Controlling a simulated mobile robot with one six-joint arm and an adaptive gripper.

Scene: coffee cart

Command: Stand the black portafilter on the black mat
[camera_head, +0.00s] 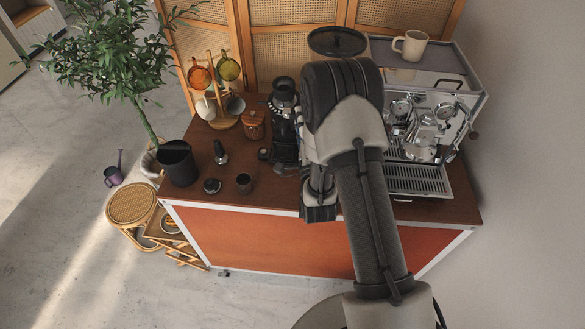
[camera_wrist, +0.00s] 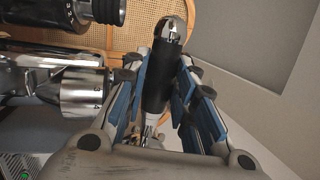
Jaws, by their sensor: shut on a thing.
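The black portafilter's handle (camera_wrist: 157,88) shows in the wrist view, black with a rounded chrome end at the top and a metal neck at the bottom. My gripper (camera_wrist: 163,66) is shut on this handle, with a blue-padded finger on each side. The portafilter's far end is hidden behind the gripper body. In the head view my arm hides the gripper and most or all of the portafilter, over the middle of the counter. I cannot make out the black mat in either view; my arm covers part of the counter.
The espresso machine (camera_head: 420,180) stands at the right with a beige mug (camera_head: 411,45) on top. A black grinder (camera_head: 285,130) stands left of my arm. A black bin (camera_head: 178,163), a tamper (camera_head: 220,152), a small cup (camera_head: 244,182) and a wooden jar (camera_head: 253,125) occupy the left counter.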

